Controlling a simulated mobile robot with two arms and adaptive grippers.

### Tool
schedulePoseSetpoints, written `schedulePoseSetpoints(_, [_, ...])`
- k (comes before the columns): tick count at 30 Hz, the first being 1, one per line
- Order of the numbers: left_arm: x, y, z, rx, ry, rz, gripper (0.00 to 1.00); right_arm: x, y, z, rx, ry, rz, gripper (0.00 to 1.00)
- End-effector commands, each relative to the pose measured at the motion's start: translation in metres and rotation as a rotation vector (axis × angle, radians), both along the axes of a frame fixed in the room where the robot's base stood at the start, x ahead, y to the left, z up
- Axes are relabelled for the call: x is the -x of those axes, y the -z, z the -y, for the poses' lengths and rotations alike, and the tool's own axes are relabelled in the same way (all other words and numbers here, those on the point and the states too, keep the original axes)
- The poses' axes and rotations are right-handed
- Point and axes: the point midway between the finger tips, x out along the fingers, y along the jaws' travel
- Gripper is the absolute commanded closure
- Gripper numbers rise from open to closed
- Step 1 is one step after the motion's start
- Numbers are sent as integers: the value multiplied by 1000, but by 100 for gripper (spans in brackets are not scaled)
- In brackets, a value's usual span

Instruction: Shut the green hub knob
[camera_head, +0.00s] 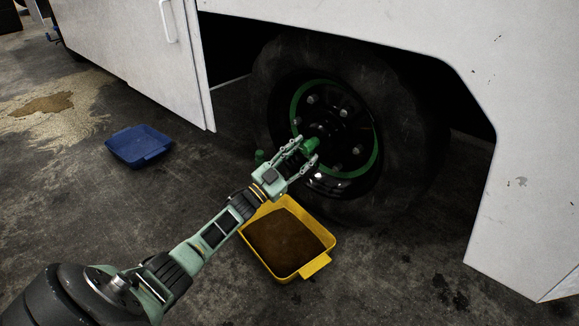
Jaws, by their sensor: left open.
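The green hub knob (310,146) sticks out near the middle of the black wheel hub (343,122), inside a green rim ring. My left gripper (308,152) reaches up from the lower left with its jaws open. Its two fingers lie on either side of the knob in the picture. Whether they touch it, I cannot tell. My right gripper is out of view.
A yellow tray (327,262) with brown liquid stands on the floor below the wheel, under my left arm. A blue tray (139,146) sits at the left near a wet stain (42,104). White body panels (530,150) frame the wheel well. A small green object (259,156) is by the tyre.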

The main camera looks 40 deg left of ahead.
Motion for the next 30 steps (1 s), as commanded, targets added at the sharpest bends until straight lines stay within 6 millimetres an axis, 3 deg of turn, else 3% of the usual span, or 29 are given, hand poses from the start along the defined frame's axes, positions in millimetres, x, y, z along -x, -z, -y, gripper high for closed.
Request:
schedulePoseSetpoints(9, [62, 26, -13, 0, 4, -5, 58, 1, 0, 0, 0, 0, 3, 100])
schedulePoseSetpoints(15, [88, 35, -20, -1, 4, -3, 58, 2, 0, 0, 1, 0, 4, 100])
schedulePoseSetpoints(30, [95, 37, -22, -2, 3, -1, 58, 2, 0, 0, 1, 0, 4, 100])
